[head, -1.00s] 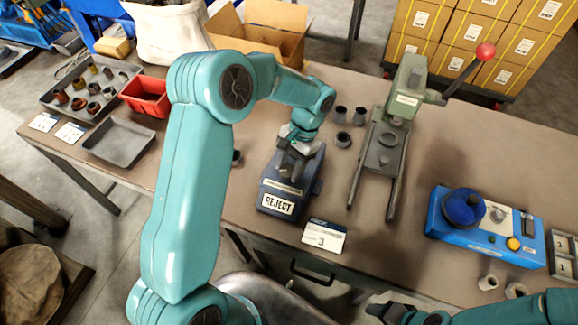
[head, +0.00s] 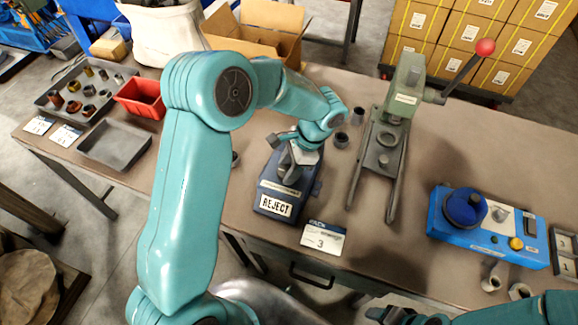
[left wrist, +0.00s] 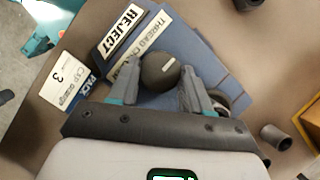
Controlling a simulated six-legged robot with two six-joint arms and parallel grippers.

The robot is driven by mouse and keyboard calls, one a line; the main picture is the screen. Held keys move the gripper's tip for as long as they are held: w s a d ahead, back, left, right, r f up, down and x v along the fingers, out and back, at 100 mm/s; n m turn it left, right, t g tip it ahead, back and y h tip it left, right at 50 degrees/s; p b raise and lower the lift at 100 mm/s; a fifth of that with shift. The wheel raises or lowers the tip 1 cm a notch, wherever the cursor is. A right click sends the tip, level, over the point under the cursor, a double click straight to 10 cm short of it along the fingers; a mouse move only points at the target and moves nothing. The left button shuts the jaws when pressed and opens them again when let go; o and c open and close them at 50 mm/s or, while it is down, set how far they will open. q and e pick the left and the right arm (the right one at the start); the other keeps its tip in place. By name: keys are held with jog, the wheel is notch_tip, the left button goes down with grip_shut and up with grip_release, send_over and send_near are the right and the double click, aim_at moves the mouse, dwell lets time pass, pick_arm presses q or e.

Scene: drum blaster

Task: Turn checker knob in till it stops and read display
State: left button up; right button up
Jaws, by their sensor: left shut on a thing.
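The blue thread checker (head: 262,199) sits on the bench in the middle of the head view. Its display (head: 276,205) reads REJECT, and the same word shows in the left wrist view (left wrist: 121,30). The checker's dark round knob (left wrist: 160,70) lies between the fingers of my left gripper (left wrist: 161,84), which is shut on it. In the head view my left gripper (head: 293,153) is over the top of the checker and hides the knob. My right gripper (head: 398,316) is only partly in view at the bottom edge, away from the checker.
A card marked 3 (head: 323,239) lies in front of the checker. A green press (head: 404,95) with a red-tipped lever stands to the right, with dark collars (head: 341,139) between. A blue device (head: 487,235) is farther right. A red bin (head: 141,98) and grey trays are left.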

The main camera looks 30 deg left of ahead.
pick_arm(q)
jog(key=shift+s+a+f, duration=0.1)
jog(key=shift+s, duration=0.05)
dwell(0.8)
jog(key=o, duration=1)
jog(key=shift+a, duration=0.1)
jog(key=shift+o, duration=0.2)
jog(key=shift+d, duration=0.2)
jog(key=v, duration=1.6)
